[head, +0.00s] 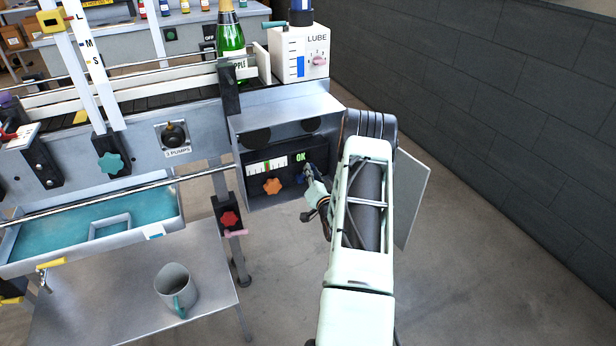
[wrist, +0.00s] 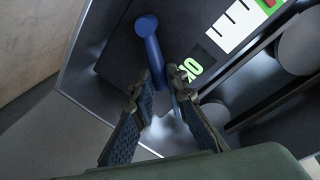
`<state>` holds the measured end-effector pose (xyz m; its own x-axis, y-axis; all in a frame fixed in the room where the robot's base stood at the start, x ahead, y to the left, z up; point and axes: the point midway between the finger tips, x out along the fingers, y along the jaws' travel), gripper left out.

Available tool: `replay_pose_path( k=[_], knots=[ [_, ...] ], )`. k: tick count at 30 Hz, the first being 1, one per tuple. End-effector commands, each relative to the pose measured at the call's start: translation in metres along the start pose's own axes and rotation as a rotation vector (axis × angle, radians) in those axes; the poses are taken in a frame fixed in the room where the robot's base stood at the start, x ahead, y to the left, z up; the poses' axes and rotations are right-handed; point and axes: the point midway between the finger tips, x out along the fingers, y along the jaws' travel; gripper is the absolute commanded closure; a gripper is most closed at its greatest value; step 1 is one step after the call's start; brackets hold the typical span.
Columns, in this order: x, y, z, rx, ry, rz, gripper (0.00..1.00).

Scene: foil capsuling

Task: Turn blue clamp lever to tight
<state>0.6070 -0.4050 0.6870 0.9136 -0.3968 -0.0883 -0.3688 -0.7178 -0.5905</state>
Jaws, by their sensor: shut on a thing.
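The blue clamp lever (wrist: 152,52) shows in the wrist view as a short bar with a round end, against the dark panel inside the metal housing. My gripper (wrist: 160,86) has its two fingertips on either side of the bar's lower part and is shut on it. In the head view my gripper (head: 309,174) is at the right side of the panel, and only a small bit of blue shows beside it. The fingers and wrist hide most of the lever there.
A white scale with a green mark (head: 267,166) and a green OK label (head: 301,157) are on the panel. An orange knob (head: 272,186) sits to the left of my gripper. The housing's hood (head: 285,112) overhangs the panel. Floor to the right is clear.

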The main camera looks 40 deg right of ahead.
Motion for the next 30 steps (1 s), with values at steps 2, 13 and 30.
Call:
replay_pose_path(
  k=[2, 13, 30],
  knots=[
    [0.001, 0.007, 0.000, 0.073, -0.010, 0.003, 1.00],
    [0.005, 0.028, 0.003, 0.417, -0.078, 0.015, 1.00],
    [0.009, 0.049, 0.016, 0.855, -0.164, 0.029, 1.00]
  ],
)
